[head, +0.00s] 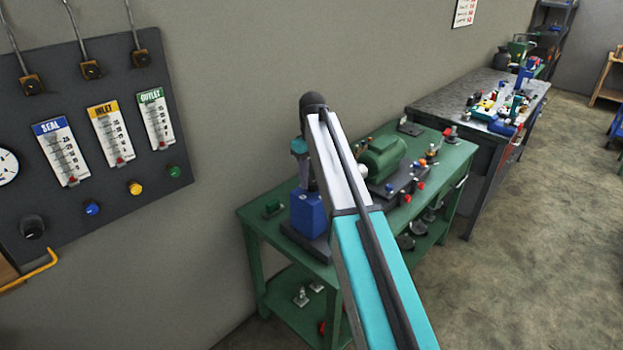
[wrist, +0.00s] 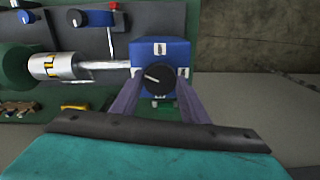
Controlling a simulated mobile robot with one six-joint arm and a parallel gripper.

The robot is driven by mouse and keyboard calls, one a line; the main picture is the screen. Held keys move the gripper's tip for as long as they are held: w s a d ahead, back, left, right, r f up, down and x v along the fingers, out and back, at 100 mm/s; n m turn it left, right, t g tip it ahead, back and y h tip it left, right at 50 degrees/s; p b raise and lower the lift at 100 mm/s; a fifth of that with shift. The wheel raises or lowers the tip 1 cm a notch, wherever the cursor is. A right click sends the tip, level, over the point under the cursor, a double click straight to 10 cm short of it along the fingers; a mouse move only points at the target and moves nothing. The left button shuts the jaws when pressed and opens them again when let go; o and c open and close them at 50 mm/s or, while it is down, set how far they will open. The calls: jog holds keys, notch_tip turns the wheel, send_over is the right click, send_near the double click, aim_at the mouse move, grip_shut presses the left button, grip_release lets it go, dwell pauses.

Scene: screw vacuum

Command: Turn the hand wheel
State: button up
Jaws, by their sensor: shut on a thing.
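The hand wheel (wrist: 158,78) shows in the wrist view as a round black knob with a white pointer line, on the face of a blue housing (wrist: 170,50). White marks sit on the housing around it. My gripper (wrist: 157,84) has one finger on each side of the knob and is shut on it. The pointer line lies left of the knob's centre, tilted slightly. In the head view the blue housing (head: 308,212) stands on the green bench, below my wrist. The knob itself cannot be made out there.
A silver shaft (wrist: 60,66) runs left from the housing to a green motor (head: 382,158). The green bench (head: 262,228) holds small parts. A gauge panel (head: 115,195) hangs on the left wall. A grey workbench (head: 455,92) stands behind, and the floor at right is open.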

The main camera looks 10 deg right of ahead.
aim_at(312, 182)
jog(key=shift+s+n, duration=0.1)
jog(key=shift+n, duration=2.2)
jog(key=o, duration=1.1)
jog(key=shift+r, duration=0.15)
jog(key=shift+r+b, duration=0.4)
jog(key=shift+r, duration=0.1)
notch_tip(312, 182, up, 12)
jog(key=b, duration=0.3)
jog(key=shift+r, duration=0.25)
